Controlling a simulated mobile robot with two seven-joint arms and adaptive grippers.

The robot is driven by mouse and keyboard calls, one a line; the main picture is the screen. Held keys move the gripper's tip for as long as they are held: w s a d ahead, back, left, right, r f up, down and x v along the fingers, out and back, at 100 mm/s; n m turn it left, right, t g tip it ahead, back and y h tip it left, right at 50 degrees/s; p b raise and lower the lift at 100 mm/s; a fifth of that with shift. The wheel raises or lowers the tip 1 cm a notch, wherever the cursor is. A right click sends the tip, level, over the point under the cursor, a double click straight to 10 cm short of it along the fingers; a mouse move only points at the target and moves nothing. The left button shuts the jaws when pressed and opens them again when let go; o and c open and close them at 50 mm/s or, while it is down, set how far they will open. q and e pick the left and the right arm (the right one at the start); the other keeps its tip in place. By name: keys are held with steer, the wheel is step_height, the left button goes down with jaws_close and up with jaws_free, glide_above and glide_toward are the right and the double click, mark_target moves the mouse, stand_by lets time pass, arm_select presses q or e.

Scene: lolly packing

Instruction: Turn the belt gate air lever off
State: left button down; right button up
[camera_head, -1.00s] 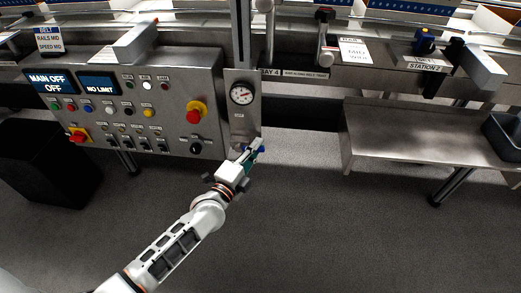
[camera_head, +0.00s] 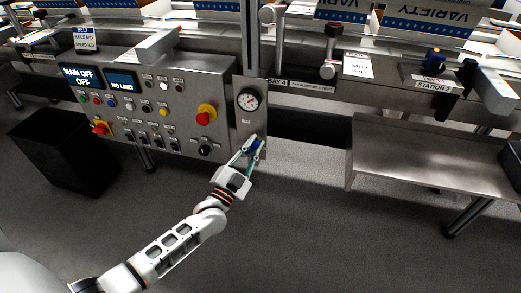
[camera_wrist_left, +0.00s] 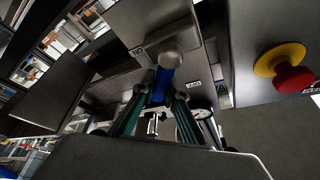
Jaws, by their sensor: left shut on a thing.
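The blue air lever (camera_head: 255,147) is on the narrow metal plate below the round pressure gauge (camera_head: 248,99), right of the control panel. My left gripper (camera_head: 250,145) reaches up to it from below and is shut on it. In the left wrist view the blue lever (camera_wrist_left: 163,84) shows between the two greenish fingers (camera_wrist_left: 158,108), with a round grey knob-like end above it. The fingers hide part of the lever in the head view, and its exact angle is hard to tell. My right gripper is not in view.
The control panel (camera_head: 190,75) stands close on the left, with a red stop button on yellow (camera_head: 206,114) and several switches. It also shows a red button in the left wrist view (camera_wrist_left: 291,77). A metal shelf (camera_head: 420,160) is at the right, a black bin (camera_head: 62,150) at the left.

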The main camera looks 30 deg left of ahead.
arm_select(q)
steer(key=n+y, duration=0.1)
steer(key=n, duration=0.1)
steer(key=a+n+y, duration=0.1)
steer(key=n, duration=0.1)
steer(key=r+n+y, duration=0.1)
steer(key=n, duration=0.1)
steer(key=shift+s+a+r+t, duration=0.1)
steer(key=shift+s+a+t, duration=0.15)
steer(key=shift+a+t, duration=0.15)
steer(key=shift+s+a+n+g+y+p, duration=0.2)
steer(key=shift+n+y, duration=0.25)
steer(key=shift+n, duration=0.4)
steer(key=shift+w+a+n+y+p, duration=0.1)
steer(key=shift+a+n+y, duration=0.3)
steer(key=shift+n, duration=0.5)
steer(key=shift+s+a+n+g+y+p, duration=0.15)
steer(key=shift+n+y, duration=0.4)
steer(key=shift+n, duration=0.3)
steer(key=c, duration=2)
jaws_free()
steer(key=shift+a, duration=0.1)
steer(key=v, duration=1.2)
